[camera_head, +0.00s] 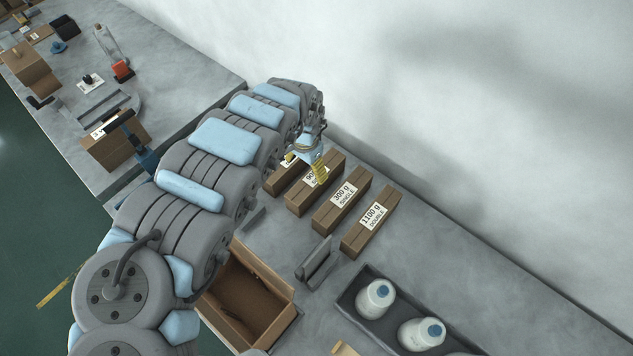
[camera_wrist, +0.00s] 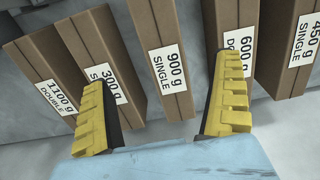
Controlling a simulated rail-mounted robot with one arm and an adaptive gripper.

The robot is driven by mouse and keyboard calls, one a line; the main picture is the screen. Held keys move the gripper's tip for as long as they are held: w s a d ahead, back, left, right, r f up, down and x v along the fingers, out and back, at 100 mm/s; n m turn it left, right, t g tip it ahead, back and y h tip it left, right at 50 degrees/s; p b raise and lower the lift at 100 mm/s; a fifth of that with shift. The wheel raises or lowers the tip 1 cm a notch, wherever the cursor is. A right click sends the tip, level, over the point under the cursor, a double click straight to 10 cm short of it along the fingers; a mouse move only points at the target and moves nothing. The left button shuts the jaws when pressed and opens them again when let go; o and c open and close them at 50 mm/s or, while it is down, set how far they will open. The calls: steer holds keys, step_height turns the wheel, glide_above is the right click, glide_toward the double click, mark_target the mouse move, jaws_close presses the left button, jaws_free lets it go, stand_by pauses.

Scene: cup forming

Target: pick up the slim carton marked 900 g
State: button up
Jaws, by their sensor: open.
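The slim brown carton marked 900 g SINGLE (camera_wrist: 157,28) stands in a row of similar cartons, its white label facing up in the wrist view. In the head view the 900 g carton (camera_head: 305,200) is partly hidden by my gripper (camera_head: 306,168). My gripper has yellow fingers and is open; in the wrist view (camera_wrist: 163,75) its fingers appear on either side of the 900 g carton, with nothing held. The left finger overlaps the 300 g carton (camera_wrist: 98,45), and the right finger partly covers the 600 g carton (camera_wrist: 238,18). I cannot tell whether the fingers touch any carton.
The 1100 g carton (camera_head: 368,228) and the 450 g carton (camera_wrist: 285,45) are also in the row. Narrow gaps separate the cartons. An open brown box (camera_head: 250,295) and a dark tray (camera_head: 350,303) with white bottles stand nearer. A pale wall (camera_head: 480,110) rises behind.

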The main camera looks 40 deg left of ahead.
mark_target(306, 186)
step_height(306, 186, down, 7)
steer(key=shift+d+b, duration=0.1)
steer(key=shift+b, duration=0.2)
steer(key=shift+s+f, duration=0.15)
steer(key=shift+f, duration=0.85)
steer(key=shift+s+f, duration=0.15)
steer(key=shift+f, duration=0.8)
steer(key=shift+a+f, duration=0.25)
steer(key=shift+f, duration=0.7)
steer(key=c, duration=1.3)
steer(key=shift+c, duration=0.2)
steer(key=shift+r, duration=0.1)
